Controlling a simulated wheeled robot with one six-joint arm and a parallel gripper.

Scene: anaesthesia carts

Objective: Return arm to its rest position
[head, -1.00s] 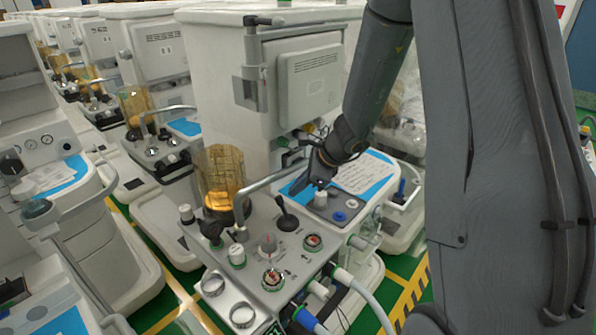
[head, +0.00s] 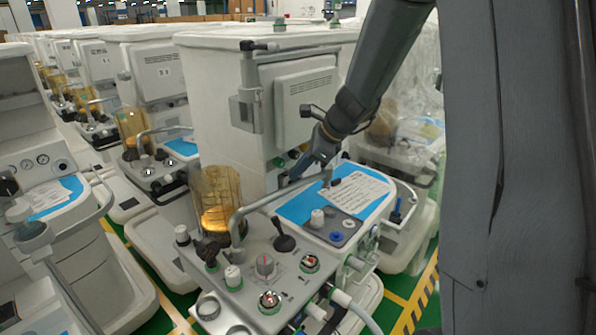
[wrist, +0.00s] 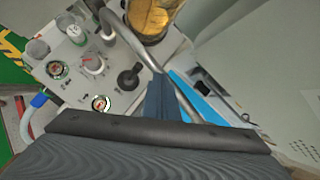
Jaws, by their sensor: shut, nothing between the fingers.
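My arm comes down from the upper right in the head view. My gripper (head: 310,163) is above the rear of the blue-and-white worktop (head: 300,207) of the nearest anaesthesia cart (head: 225,110), close to the front of its tall white housing. The gripper is shut and empty. In the wrist view the dark fingers (wrist: 160,100) show together over the cart's control panel (wrist: 85,72), beside a curved metal rail. The fingertips are small and partly unclear in the head view.
An amber canister (head: 217,205), a black-knobbed lever (head: 284,238) and a curved metal rail (head: 262,201) stand by the worktop. The grey box (head: 305,95) on the housing is near my arm. More carts crowd the left; a plastic-covered one (head: 405,130) stands behind right.

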